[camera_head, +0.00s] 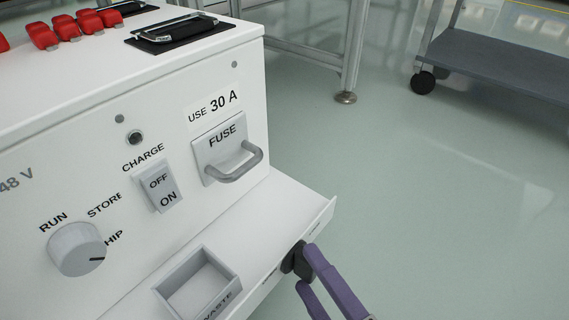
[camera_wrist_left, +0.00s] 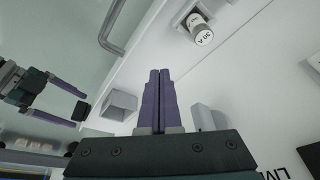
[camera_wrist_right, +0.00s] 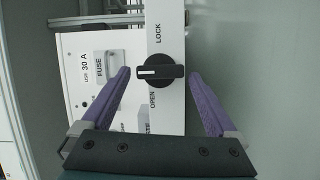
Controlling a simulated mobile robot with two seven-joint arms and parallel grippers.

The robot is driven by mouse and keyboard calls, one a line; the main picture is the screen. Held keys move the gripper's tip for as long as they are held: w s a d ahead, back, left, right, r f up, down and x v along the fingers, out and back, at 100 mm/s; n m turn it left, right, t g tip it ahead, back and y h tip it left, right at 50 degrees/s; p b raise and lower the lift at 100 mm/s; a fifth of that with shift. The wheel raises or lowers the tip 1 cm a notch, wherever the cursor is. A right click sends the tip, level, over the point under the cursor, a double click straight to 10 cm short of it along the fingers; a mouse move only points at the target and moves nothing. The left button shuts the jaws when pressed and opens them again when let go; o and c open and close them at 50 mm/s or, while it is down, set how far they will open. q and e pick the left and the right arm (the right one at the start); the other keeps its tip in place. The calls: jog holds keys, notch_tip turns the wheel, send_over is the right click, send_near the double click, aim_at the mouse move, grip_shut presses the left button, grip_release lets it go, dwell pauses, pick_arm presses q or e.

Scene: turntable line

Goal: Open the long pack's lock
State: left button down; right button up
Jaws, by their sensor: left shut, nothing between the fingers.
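The lock is a black knob (camera_head: 297,260) on the front edge of the white pack's lower ledge. In the right wrist view the knob (camera_wrist_right: 160,72) carries a white line lying across the picture, between the words LOCK above and OPEN below. My right gripper (camera_head: 305,268) is open at the knob. In the right wrist view its fingers stand either side of the knob's bar, with a small gap showing. My left gripper (camera_wrist_left: 160,74) is shut and empty in the left wrist view; it is outside the head view.
The pack's face holds a RUN/STORE/SHIP dial (camera_head: 77,249), a CHARGE switch (camera_head: 160,186) and a FUSE drawer (camera_head: 222,148) with a grey handle. A small WASTE tray (camera_head: 192,280) sits on the ledge. A 30 A fuse (camera_wrist_left: 200,30) shows in the left wrist view.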

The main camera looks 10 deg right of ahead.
jog(key=shift+o, duration=0.2)
jog(key=p+v, duration=0.1)
jog(key=v, duration=0.9)
